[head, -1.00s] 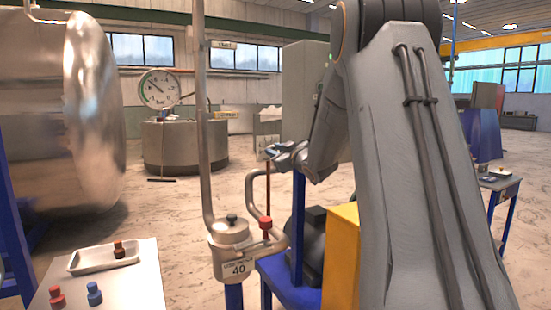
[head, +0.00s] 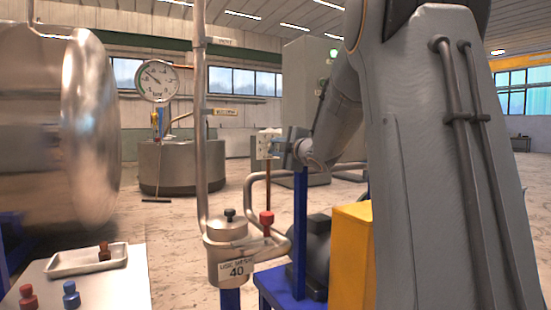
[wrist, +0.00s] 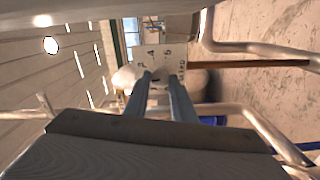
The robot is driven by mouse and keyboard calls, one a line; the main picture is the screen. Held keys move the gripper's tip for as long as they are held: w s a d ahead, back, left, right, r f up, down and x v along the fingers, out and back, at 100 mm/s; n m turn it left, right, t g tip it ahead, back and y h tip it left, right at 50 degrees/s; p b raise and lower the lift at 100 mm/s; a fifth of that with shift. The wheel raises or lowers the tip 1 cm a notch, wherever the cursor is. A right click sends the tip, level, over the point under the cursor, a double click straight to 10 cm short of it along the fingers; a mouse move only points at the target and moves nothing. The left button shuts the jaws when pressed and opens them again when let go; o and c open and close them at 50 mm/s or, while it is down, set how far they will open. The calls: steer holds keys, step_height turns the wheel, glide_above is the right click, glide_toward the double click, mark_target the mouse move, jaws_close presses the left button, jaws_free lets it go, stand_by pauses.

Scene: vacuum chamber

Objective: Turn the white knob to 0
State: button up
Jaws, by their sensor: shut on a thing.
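The white knob sits on a small white dial plate (wrist: 174,54) with printed marks, some reading like 4 and 6. The plate (head: 267,144) also shows in the head view, in front of my arm's end. My gripper (wrist: 160,76) reaches the plate in the wrist view, its two fingers close together and shut on the knob. The fingers hide most of the knob, so I cannot tell which number it points to. In the head view my gripper (head: 282,146) meets the plate from the right.
A steel pipe with a pot marked 40 (head: 228,262) and a red-capped valve (head: 266,222) stand left of my arm. A blue post (head: 299,230) and yellow block (head: 349,255) are close below it. A table with a tray (head: 88,262) and small bottles is at lower left.

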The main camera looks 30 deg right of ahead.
steer(key=n+b, duration=0.3)
steer(key=b, duration=0.1)
steer(key=n+b, duration=0.2)
steer(key=shift+f+n, duration=0.3)
steer(key=shift+f, duration=0.05)
steer(key=n+b, duration=0.5)
steer(key=shift+b, duration=0.35)
steer(key=n+b, duration=0.4)
steer(key=shift+d+f+n, duration=0.1)
steer(key=shift+n, duration=0.3)
steer(key=n+b, duration=0.4)
steer(key=shift+n+b, duration=0.3)
steer(key=shift+r, duration=0.2)
steer(key=o, duration=1)
steer(key=shift+s, duration=0.1)
